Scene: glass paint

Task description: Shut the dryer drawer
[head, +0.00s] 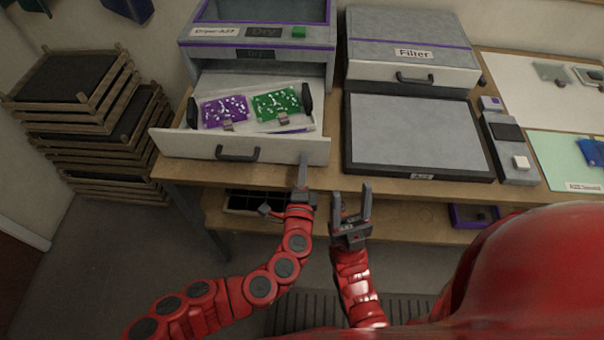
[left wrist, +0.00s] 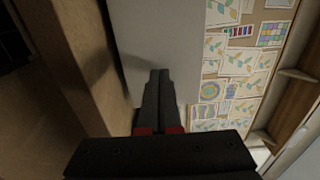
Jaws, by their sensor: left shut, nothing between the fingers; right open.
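The dryer (head: 262,45) stands at the back of the bench, and its white drawer (head: 185,147) is pulled out toward me. A dark handle (head: 237,154) is on the drawer's front. A purple patterned piece (head: 224,111) and a green patterned piece (head: 277,104) lie in the drawer. My left gripper (head: 303,160) is shut and empty, at the right end of the drawer front; I cannot tell whether it touches. In the left wrist view its closed fingers (left wrist: 158,76) point at a pale surface. My right gripper (head: 352,189) is open and empty, in front of the bench edge.
A grey filter box (head: 410,50) and a dark-framed flat panel (head: 418,130) sit right of the dryer. A small device (head: 508,145) and a pale green mat (head: 560,160) lie further right. Stacked wooden racks (head: 75,85) stand at the left.

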